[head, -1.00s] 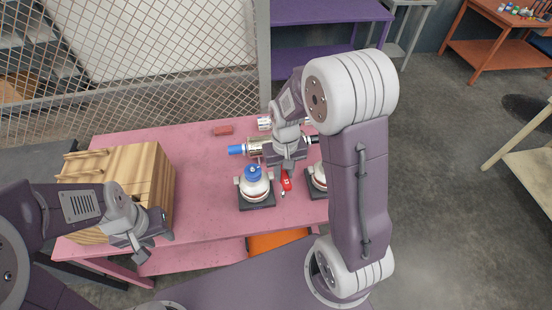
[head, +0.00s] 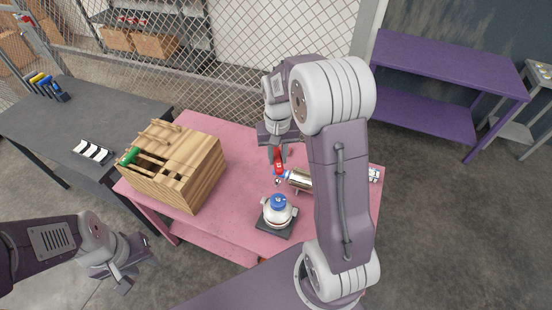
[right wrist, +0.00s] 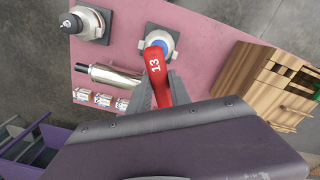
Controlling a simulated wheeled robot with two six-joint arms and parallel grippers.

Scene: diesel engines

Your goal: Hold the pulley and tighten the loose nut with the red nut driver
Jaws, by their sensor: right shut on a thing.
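My right gripper (head: 279,142) is shut on the red nut driver (head: 278,160), marked 13 in the right wrist view (right wrist: 156,75), and holds it above the pink table, tip down. In the right wrist view, the driver partly covers the blue top (right wrist: 160,40). A second engine with a grey top (right wrist: 84,22) shows there too. I cannot make out the loose nut. My left gripper (head: 135,268) is open and empty, off the table's front left.
A slotted wooden block (head: 190,175) with a green handle (head: 130,156) stands on the pink table's left. A silver cylinder (head: 299,179) lies near the engine. A dark table (head: 85,125) is at left, a purple shelf (head: 450,60) at back right.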

